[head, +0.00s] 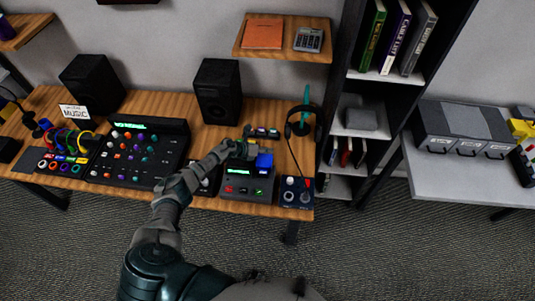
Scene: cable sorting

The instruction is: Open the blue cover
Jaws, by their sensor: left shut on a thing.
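The blue cover (265,160) is a small bright blue piece at the upper right of a grey device (247,189) with a green display and red and green buttons. The device stands near the front edge of the wooden desk. My left gripper (246,151) reaches over the device from the left, with its fingers at the cover's left side. It is shut on the blue cover, though the contact is small and partly hidden by the fingers. I cannot tell the cover's exact angle. My right gripper is not in view.
A black mixer (138,153) with knobs and coloured cables (70,140) lie left on the desk. A black speaker (217,92) stands behind. Headphones (304,122) hang on a stand at right, behind a small knob box (297,192). A dark bookshelf (345,70) stands beyond.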

